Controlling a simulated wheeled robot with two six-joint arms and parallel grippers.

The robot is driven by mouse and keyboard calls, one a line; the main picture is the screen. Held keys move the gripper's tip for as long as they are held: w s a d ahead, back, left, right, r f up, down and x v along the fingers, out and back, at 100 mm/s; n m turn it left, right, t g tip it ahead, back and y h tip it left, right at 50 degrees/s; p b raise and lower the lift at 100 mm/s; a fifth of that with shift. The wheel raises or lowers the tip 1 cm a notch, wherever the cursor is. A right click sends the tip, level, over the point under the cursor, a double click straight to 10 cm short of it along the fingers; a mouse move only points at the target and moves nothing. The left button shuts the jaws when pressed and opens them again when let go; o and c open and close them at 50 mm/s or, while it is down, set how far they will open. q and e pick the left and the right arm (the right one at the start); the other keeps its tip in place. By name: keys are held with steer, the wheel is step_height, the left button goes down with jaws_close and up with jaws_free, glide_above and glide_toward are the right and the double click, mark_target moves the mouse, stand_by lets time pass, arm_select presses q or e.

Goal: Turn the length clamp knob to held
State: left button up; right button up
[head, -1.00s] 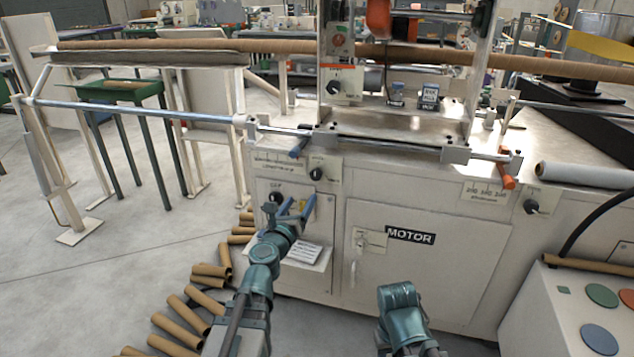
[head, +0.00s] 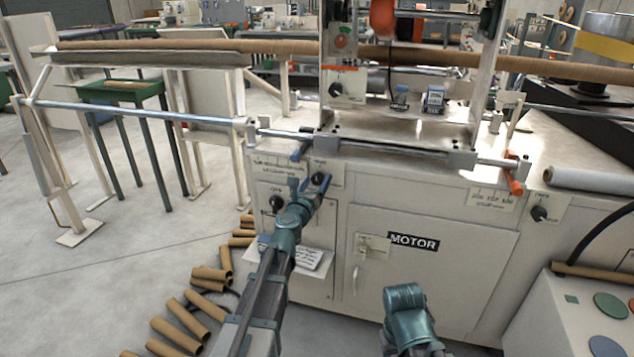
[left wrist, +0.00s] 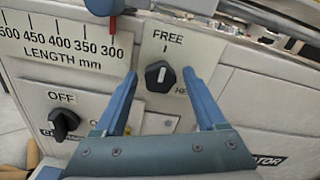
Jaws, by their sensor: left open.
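The length clamp knob (left wrist: 158,76) is black with a pale mark and sits on a plate under the word FREE. Its mark points up toward FREE. A second word at the lower right is partly hidden by a finger and starts with HE. In the head view the knob (head: 318,178) is on the machine's front, partly covered by my gripper. My left gripper (head: 311,186) is open in front of it. In the left wrist view its two blue fingers (left wrist: 160,74) stand either side of the knob, with gaps. My right gripper's fingers do not show.
The length scale (left wrist: 65,45) is left of the knob, with an OFF knob (left wrist: 63,123) below. A blue-handled lever (head: 300,151) hangs just above the gripper. The MOTOR door (head: 430,270) is to the right. Cardboard tubes (head: 190,310) lie on the floor.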

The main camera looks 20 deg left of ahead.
arm_select(q)
jaws_close()
stand_by(0.3)
steer(key=m, duration=0.5)
steer(key=shift+m, duration=0.3)
steer(key=m, duration=1.2)
steer(key=shift+a+m, duration=0.1)
steer(key=shift+m, duration=0.2)
steer(key=m, duration=0.5)
steer(key=shift+s+m, duration=0.1)
steer(key=shift+m, duration=0.2)
